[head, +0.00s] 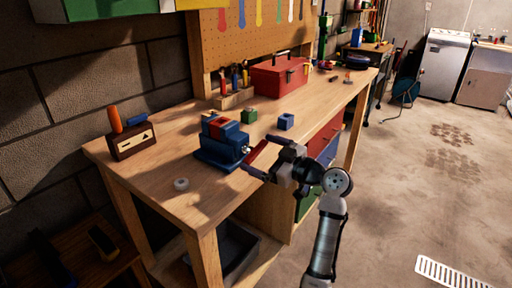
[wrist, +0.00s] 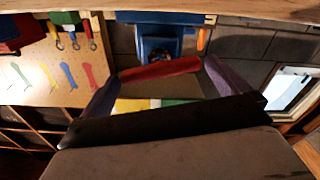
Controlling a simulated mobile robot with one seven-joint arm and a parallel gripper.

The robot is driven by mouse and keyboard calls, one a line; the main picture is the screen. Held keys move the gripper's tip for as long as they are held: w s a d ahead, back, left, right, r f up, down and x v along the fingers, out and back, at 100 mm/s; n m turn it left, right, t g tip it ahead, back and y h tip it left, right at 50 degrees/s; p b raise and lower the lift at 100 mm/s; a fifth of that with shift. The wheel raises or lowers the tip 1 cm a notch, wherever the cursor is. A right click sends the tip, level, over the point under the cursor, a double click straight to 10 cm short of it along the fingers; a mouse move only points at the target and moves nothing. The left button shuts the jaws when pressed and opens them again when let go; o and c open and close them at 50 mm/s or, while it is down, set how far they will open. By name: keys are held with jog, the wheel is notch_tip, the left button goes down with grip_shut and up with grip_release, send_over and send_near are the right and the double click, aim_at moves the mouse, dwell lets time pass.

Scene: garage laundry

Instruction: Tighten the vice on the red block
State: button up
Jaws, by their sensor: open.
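The blue vice (head: 225,140) stands on the wooden workbench (head: 165,170). The red block (head: 218,123) shows between the jaws at its top. The vice's red handle bar (head: 258,153) is at its front end, facing my arm. My gripper (head: 264,158) is open, with one finger near each end of the bar. In the wrist view the red handle (wrist: 160,69) spans between my fingertips (wrist: 160,74), with the blue vice (wrist: 158,28) beyond it. I cannot tell whether the fingers touch the bar.
A green block (head: 249,115) and a blue block (head: 286,121) lie behind the vice. A red toolbox (head: 279,76) and a tool holder (head: 234,97) stand further back.

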jog(key=shift+x, duration=1.15)
jog(key=c, duration=0.7)
jog(key=m, duration=0.3)
jog(key=shift+p, duration=0.35)
jog(key=m+p, duration=0.1)
jog(key=m, duration=0.2)
jog(key=shift+m, duration=0.4)
jog(key=m+p, duration=0.2)
jog(key=m, duration=0.1)
jog(key=shift+w+d, duration=0.1)
jog(key=shift+d, duration=0.05)
jog(key=shift+d+f+m+p, duration=0.1)
jog(key=shift+m+p, duration=0.9)
jog(key=shift+m, duration=0.7)
